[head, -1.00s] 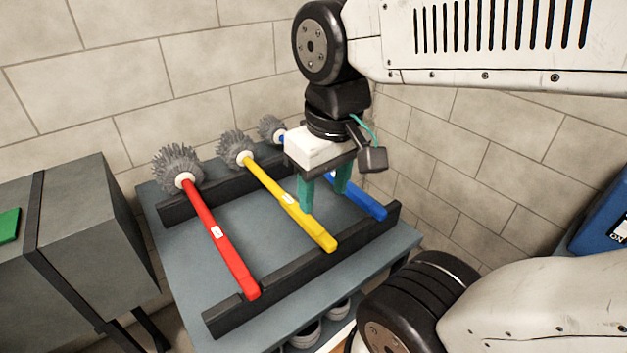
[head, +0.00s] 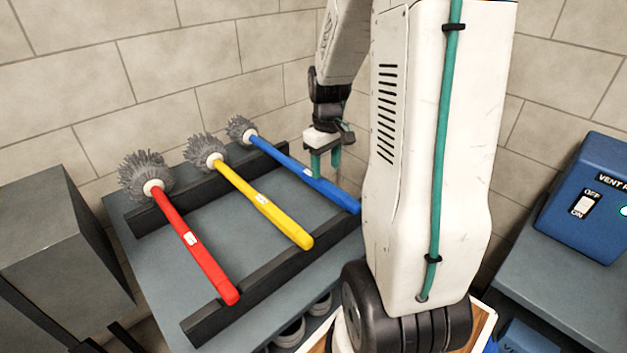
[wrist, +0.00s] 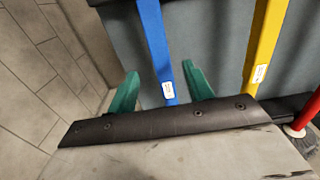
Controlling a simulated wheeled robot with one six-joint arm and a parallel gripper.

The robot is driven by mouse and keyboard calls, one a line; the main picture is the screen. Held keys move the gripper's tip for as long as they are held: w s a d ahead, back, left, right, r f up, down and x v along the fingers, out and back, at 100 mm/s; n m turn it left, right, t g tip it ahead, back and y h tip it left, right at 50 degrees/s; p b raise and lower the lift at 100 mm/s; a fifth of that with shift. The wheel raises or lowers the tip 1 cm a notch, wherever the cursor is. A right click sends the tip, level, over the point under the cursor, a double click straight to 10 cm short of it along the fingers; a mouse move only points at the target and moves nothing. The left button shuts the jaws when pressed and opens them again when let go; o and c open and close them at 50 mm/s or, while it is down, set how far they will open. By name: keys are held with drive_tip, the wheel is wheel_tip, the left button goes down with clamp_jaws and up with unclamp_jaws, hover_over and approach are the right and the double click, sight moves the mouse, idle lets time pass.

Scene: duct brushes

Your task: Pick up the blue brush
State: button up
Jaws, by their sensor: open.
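The blue brush (head: 293,170) lies on two black rails, the rightmost of three brushes, with its grey bristle head at the back. My gripper (head: 325,164) is open, its green fingers pointing down over the blue handle. In the wrist view the blue handle (wrist: 157,48) with its white label runs between the two green fingertips of my gripper (wrist: 160,86), apart from both. Whether the fingers reach down beside the handle I cannot tell. The blue handle's front end is close to my arm in the head view.
A yellow brush (head: 262,202) and a red brush (head: 193,243) lie to the left on the same black rails (head: 255,292). The grey table (head: 140,290) stands against a block wall. A grey box (head: 60,245) is at left. A blue switch box (head: 590,205) is at right.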

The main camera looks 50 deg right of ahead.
sight(324, 183)
wheel_tip(324, 183, down, 6)
drive_tip(key=shift+w+f, duration=0.15)
drive_tip(key=shift+f, duration=0.05)
clamp_jaws()
